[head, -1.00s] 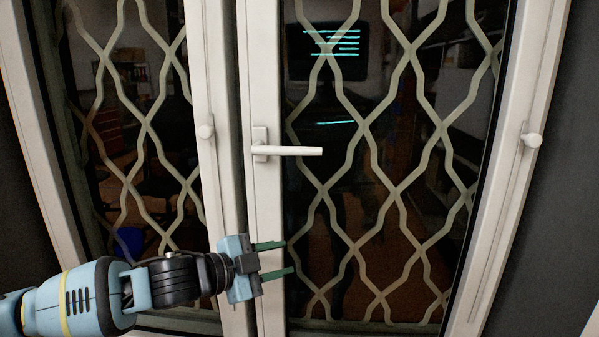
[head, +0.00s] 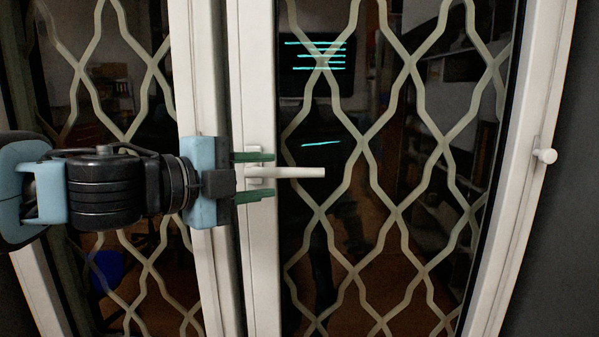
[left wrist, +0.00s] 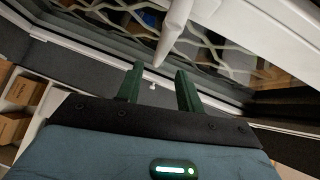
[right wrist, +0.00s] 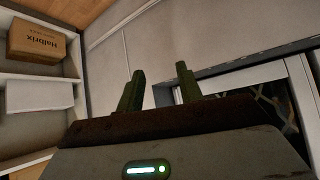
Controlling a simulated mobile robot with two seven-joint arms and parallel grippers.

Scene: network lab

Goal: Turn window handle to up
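The white window handle (head: 300,173) sits on the middle frame of the window and points horizontally to the right in the head view. My left gripper (head: 254,177) is open, with one green finger above the handle's line and one below it, near the handle's base. In the left wrist view the handle (left wrist: 174,30) shows beyond and between the open fingertips (left wrist: 160,80). I cannot tell whether a finger touches it. My right gripper (right wrist: 160,80) shows only in the right wrist view, open and empty, away from the window handle.
A pale wavy grille (head: 365,130) covers the dark glass. A small white knob (head: 545,156) sits on the right frame. In the right wrist view, a cardboard box (right wrist: 44,41) stands on a white shelf, and a plain grey surface lies ahead.

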